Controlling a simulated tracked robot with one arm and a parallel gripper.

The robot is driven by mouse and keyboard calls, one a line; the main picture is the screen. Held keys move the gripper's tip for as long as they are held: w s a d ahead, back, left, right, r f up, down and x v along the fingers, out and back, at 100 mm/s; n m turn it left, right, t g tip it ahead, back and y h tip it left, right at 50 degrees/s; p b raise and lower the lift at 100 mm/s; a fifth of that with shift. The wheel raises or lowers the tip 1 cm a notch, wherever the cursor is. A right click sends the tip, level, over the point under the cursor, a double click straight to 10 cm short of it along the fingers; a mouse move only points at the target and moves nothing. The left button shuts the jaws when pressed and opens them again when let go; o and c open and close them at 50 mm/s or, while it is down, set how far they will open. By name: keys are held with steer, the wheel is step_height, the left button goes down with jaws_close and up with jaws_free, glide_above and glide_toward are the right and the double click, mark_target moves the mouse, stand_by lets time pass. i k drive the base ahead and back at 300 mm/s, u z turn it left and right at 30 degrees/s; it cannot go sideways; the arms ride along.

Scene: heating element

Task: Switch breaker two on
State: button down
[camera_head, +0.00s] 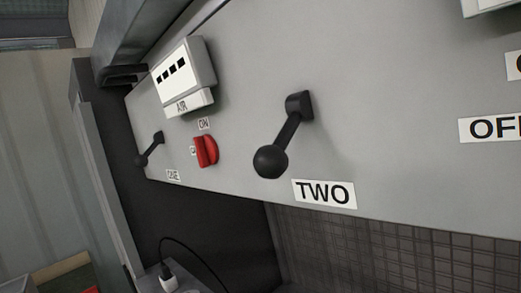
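The breaker two lever (285,136) is a black handle with a round ball knob, in the middle of the grey panel (380,110). Its knob hangs down and to the left of its black mount. The label "TWO" (324,193) is just below and right of the knob. A label starting "OFF" (492,128) is cut off at the right edge. My gripper is not visible in this view, so its state is hidden.
A similar smaller lever (149,149) sits farther left above the label "ONE" (173,175). A red rotary switch (206,151) and a white box labelled "AIR" (183,77) stand between the levers. A plugged cable (168,277) is at bottom left.

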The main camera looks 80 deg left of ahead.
mark_target(270, 161)
steer(key=u, duration=0.7)
steer(key=k, duration=0.75)
steer(key=u, duration=0.4)
steer(key=i, duration=0.45)
steer(key=z, duration=0.05)
